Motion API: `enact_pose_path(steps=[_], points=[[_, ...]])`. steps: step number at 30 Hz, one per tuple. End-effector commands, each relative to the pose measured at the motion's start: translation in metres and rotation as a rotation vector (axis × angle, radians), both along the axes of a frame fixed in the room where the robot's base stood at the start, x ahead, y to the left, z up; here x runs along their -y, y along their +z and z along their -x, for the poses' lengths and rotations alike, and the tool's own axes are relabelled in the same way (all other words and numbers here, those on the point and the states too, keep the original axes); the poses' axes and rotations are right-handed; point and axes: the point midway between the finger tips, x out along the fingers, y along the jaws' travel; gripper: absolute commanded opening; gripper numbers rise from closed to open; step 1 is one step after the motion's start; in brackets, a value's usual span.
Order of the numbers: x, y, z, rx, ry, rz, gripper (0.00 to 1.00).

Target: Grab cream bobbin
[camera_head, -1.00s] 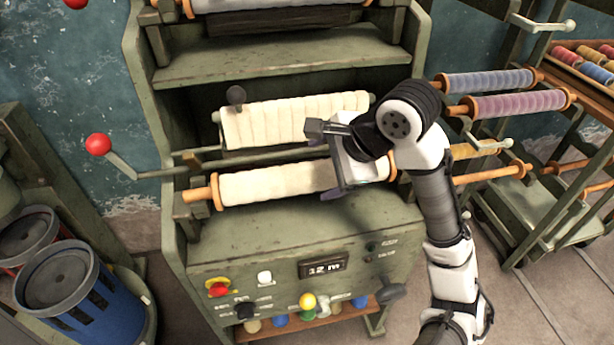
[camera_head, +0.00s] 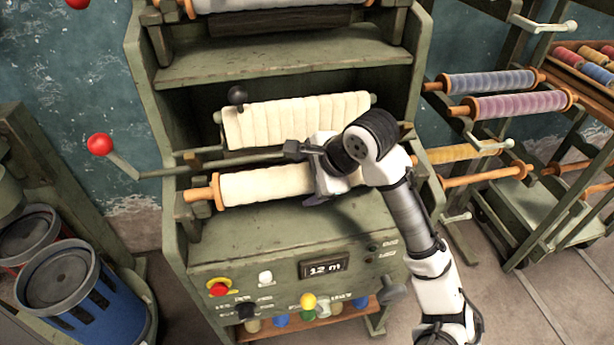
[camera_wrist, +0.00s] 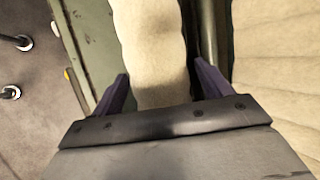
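The cream bobbin (camera_head: 262,184) lies level across the front of the green machine, with an orange-brown flange and spindle at its left end. It also shows in the wrist view (camera_wrist: 153,50), running between my fingers. In the wrist view my gripper (camera_wrist: 160,92) is open, with one dark purple finger on each side of the cream roll. A gap shows between roll and fingers, at least on the left; I cannot tell whether either touches.
A second cream roll (camera_head: 295,120) sits just behind, with a metal bar (camera_head: 200,158) between. A red-knobbed crank (camera_head: 100,145) sticks out left. Racks with blue (camera_head: 490,83) and pink (camera_head: 515,104) bobbins stand right. The control panel (camera_head: 300,270) is below.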

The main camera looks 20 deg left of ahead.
Motion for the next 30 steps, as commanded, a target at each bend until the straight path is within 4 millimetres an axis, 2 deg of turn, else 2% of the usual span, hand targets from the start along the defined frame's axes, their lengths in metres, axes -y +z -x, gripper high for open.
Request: enact_pose_path(steps=[1,12,13,25,27,30], points=[[0.000,0.000,0.000,0.000,0.000,0.000,0.70],[0.000,0.000,0.000,0.000,0.000,0.000,0.22],[0.000,0.001,0.000,0.002,0.000,-0.001,0.20],[0.001,0.006,0.002,0.004,0.000,-0.001,0.20],[0.002,0.010,0.004,0.004,0.002,-0.001,0.20],[0.002,0.026,0.003,0.005,0.003,0.000,0.20]])
